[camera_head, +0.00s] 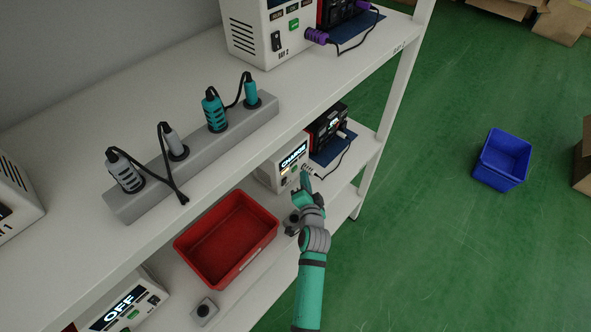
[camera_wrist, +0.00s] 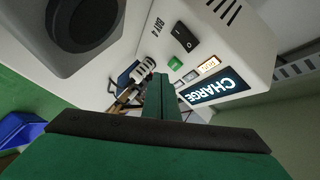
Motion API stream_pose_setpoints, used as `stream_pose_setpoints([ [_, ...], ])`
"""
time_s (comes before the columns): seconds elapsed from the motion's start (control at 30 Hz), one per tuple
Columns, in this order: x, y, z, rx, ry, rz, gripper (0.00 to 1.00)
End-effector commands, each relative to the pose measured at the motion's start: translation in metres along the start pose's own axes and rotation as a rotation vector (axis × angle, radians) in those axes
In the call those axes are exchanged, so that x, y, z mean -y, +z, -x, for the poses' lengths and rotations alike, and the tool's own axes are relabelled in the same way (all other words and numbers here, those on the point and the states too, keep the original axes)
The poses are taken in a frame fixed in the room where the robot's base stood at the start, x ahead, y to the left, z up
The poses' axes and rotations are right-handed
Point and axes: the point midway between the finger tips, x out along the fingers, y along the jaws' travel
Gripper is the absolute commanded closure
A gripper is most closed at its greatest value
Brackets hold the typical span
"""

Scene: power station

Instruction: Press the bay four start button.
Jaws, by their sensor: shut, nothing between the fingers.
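The bay four unit (camera_head: 283,163) is a white box on the lower shelf, its screen lit with "CHARGE". In the wrist view its front panel (camera_wrist: 213,48) carries a "BAY 4" label, a black rocker switch (camera_wrist: 185,36), a green button (camera_wrist: 175,63), and the "CHARGE" screen (camera_wrist: 218,86) beside small lit indicators. My gripper (camera_head: 305,177) is shut and empty in front of this panel. In the wrist view its fingertips (camera_wrist: 160,77) are close to the green button; I cannot tell whether they touch. The head view does not show the button clearly.
A black-knobbed grey box (camera_wrist: 62,42) is close beside my gripper. A red bin (camera_head: 228,240) and an "OFF" unit (camera_head: 125,305) stand left on the lower shelf. The upper shelf (camera_head: 180,75) overhangs, bearing a power strip (camera_head: 193,155). A blue bin (camera_head: 502,160) is on the open green floor.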

Motion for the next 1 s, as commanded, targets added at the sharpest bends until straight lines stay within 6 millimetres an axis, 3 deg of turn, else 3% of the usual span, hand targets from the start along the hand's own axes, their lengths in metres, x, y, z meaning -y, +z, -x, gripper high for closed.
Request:
stream_pose_setpoints([
  [0.53, -0.024, -0.023, 0.032, 0.000, 0.001, 0.000, 1.00],
  [1.0, -0.026, -0.025, 0.035, 0.001, 0.000, 0.001, 1.00],
])
